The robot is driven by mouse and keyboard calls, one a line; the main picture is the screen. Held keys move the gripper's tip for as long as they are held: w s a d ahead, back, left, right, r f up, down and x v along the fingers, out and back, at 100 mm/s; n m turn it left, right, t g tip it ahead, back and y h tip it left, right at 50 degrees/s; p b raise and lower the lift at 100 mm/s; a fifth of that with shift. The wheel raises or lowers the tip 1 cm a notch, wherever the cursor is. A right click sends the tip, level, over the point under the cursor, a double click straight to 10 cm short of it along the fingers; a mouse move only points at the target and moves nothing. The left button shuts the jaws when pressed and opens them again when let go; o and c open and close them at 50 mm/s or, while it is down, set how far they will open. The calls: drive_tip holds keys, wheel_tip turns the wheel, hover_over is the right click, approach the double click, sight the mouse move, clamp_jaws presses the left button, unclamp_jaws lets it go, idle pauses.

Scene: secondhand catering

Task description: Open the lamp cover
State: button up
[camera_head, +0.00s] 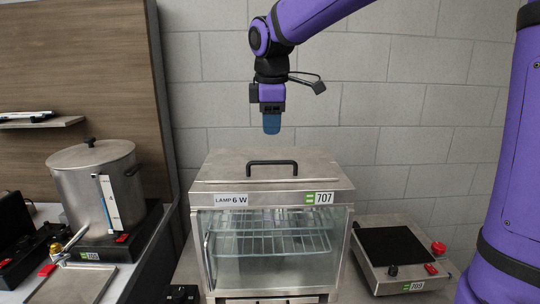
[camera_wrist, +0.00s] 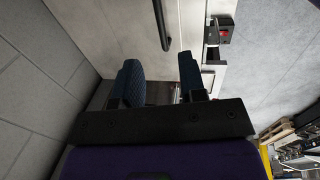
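The lamp cover (camera_head: 225,165) is a steel lid on top of a glass-fronted cabinet (camera_head: 199,250) labelled "LAMP 6 W" and 707. It lies closed. A black bar handle (camera_head: 272,163) stands on the cover. The handle also shows in the wrist view (camera_wrist: 161,24), beyond my fingers. My gripper (camera_head: 271,130) hangs above the cover, fingers pointing down, clear of the handle. In the wrist view my gripper (camera_wrist: 162,75) has its two blue padded fingers apart with nothing between them.
A steel urn (camera_head: 90,185) with a tap stands at left, near a wooden panel (camera_head: 75,60). A hotplate (camera_head: 390,250) marked 709 stands at right. A block wall (camera_head: 400,120) closes off the back. The space above the cabinet is free apart from my arm.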

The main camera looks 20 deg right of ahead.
sight(271, 162)
drive_tip(key=f, duration=0.3)
drive_tip(key=w+f, duration=0.1)
drive_tip(key=f, duration=0.5)
drive_tip(key=shift+w+d+f, duration=0.15)
drive_tip(key=shift+w+d, duration=0.15)
drive_tip(key=shift+w, duration=0.05)
drive_tip(key=shift+c, duration=0.5)
clamp_jaws()
